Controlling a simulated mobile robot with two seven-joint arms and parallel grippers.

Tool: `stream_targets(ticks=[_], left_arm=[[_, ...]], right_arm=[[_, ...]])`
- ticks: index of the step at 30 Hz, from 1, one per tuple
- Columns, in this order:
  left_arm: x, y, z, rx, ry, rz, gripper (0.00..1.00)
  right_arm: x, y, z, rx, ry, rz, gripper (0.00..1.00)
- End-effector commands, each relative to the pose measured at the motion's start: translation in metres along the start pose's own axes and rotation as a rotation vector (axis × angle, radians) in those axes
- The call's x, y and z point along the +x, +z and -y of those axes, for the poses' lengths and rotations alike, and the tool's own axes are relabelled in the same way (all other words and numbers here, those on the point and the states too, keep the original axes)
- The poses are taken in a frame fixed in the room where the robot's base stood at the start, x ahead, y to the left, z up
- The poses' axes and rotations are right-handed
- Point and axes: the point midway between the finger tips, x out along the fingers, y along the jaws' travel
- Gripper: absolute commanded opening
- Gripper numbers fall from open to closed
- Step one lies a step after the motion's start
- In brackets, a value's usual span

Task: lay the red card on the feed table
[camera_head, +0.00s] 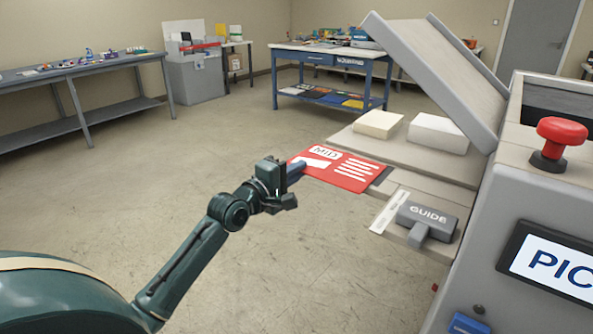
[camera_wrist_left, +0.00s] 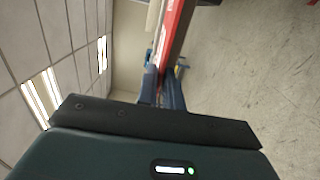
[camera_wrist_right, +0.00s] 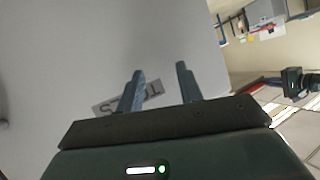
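The red card (camera_head: 345,171), with white lettering and lines, is over the left edge of the machine's feed table (camera_head: 432,187). My left gripper (camera_head: 296,170) is shut on the card's left edge. The left wrist view shows the card (camera_wrist_left: 175,35) edge-on between the close-set fingers (camera_wrist_left: 163,85). I cannot tell whether the card touches the table. My right gripper (camera_wrist_right: 160,85) is open and empty, facing a grey panel with a label (camera_wrist_right: 128,97). It is outside the head view.
A grey guide block (camera_head: 427,217) and a pale strip (camera_head: 389,212) are at the feed table's near end. Two pale stacks (camera_head: 438,134) sit behind the card, under a raised grey cover (camera_head: 432,75). A red button (camera_head: 560,138) tops the machine. Open floor lies left.

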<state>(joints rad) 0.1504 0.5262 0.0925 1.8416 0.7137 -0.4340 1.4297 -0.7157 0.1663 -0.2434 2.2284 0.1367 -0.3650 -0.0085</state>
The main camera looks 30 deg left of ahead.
Motion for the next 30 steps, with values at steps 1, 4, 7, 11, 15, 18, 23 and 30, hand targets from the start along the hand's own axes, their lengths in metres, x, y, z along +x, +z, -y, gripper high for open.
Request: stream_targets(ticks=[1, 4, 7, 11, 15, 18, 23, 30], left_arm=[[0.0, 0.0, 0.0, 0.0, 0.0, 0.0, 0.12], [0.0, 0.0, 0.0, 0.0, 0.0, 0.0, 0.21], [0.0, 0.0, 0.0, 0.0, 0.0, 0.0, 0.24], [0.0, 0.0, -0.001, 0.001, 0.0, 0.0, 0.24], [-0.001, 0.0, -0.005, 0.002, 0.001, 0.0, 0.24], [-0.012, 0.0, -0.003, 0.001, -0.002, 0.0, 0.24], [-0.042, 0.0, -0.002, 0.001, -0.004, 0.0, 0.24], [-0.089, 0.001, -0.002, 0.001, -0.004, 0.0, 0.24]], right_arm=[[0.0, 0.0, 0.0, 0.0, 0.0, 0.001, 0.36], [0.0, 0.001, 0.0, -0.001, 0.001, 0.002, 0.36], [0.0, 0.001, -0.001, -0.001, 0.001, 0.003, 0.36], [0.0, 0.001, -0.001, -0.001, 0.001, 0.004, 0.36], [0.0, 0.001, 0.0, 0.0, 0.001, 0.005, 0.36], [0.0, 0.001, 0.0, 0.0, 0.001, 0.007, 0.36], [0.0, 0.002, 0.0, 0.001, 0.0, 0.01, 0.36], [0.001, 0.002, 0.0, 0.001, -0.001, 0.009, 0.36]])
